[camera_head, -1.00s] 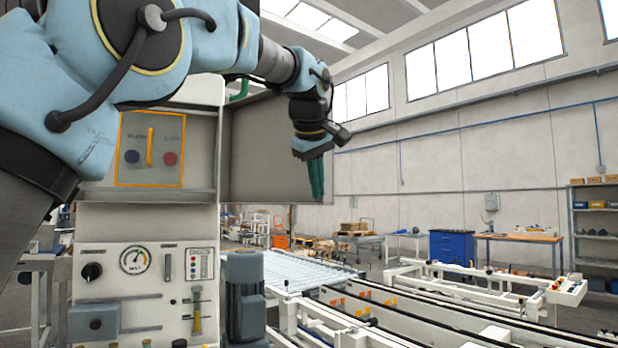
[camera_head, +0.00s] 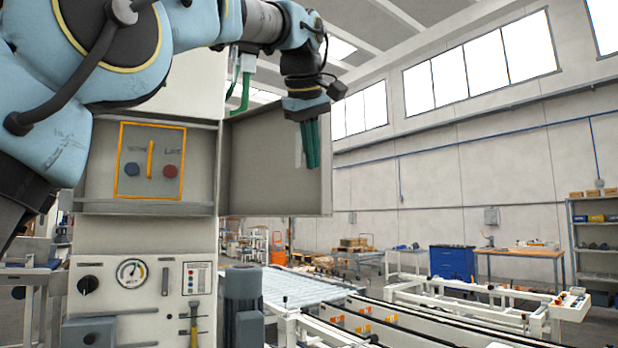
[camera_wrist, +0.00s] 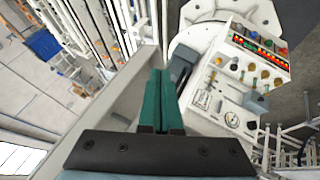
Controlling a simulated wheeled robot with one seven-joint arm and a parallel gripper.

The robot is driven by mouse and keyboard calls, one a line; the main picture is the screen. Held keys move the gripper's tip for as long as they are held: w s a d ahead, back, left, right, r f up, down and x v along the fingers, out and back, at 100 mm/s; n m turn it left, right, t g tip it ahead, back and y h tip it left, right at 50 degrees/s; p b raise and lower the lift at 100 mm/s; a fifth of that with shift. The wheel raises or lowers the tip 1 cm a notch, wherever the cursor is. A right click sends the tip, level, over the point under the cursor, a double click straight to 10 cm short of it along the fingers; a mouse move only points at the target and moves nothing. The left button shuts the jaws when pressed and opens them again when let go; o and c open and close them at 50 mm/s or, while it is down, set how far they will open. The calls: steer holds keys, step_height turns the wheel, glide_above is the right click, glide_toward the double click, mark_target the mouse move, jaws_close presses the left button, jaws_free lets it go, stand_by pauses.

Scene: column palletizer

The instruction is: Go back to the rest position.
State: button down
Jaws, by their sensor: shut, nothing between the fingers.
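My gripper (camera_head: 309,145) hangs from the blue and black wrist in front of the open grey cabinet door, its green fingers pointing down. In the wrist view the two green fingers (camera_wrist: 158,100) lie side by side, shut with nothing between them. They are in the air, with the door edge and the machine below. The cabinet (camera_head: 145,230) stands left of the gripper, with an orange-framed panel (camera_head: 150,162) holding a yellow upright handle, a blue knob and a red knob.
The open door (camera_head: 265,170) is close behind my gripper. Below are a gauge panel (camera_head: 140,300) and a grey motor (camera_head: 243,305). A roller conveyor (camera_head: 310,287) runs to the right. A blue cabinet (camera_head: 452,262) and shelves (camera_head: 598,240) stand far right. The air right of the gripper looks free.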

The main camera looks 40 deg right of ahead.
steer(key=w+a+f+y, duration=0.2)
steer(key=w+a+f, duration=0.5)
steer(key=w+f, duration=0.5)
steer(key=w+a+f+g+y, duration=0.1)
steer(key=w+a+f, duration=0.2)
steer(key=a+f, duration=0.5)
steer(key=w+a+f+y, duration=0.1)
steer(key=w+a+f, duration=0.3)
steer(key=a+f, duration=0.4)
steer(key=s+a+f+g, duration=0.1)
steer(key=s+a+f, duration=0.3)
steer(key=a+f, duration=0.85)
steer(key=s+a+f+g+y, duration=0.1)
steer(key=s+a+f, duration=0.8)
steer(key=a, duration=0.3)
steer(key=shift+s+f, duration=0.15)
steer(key=shift+s, duration=0.65)
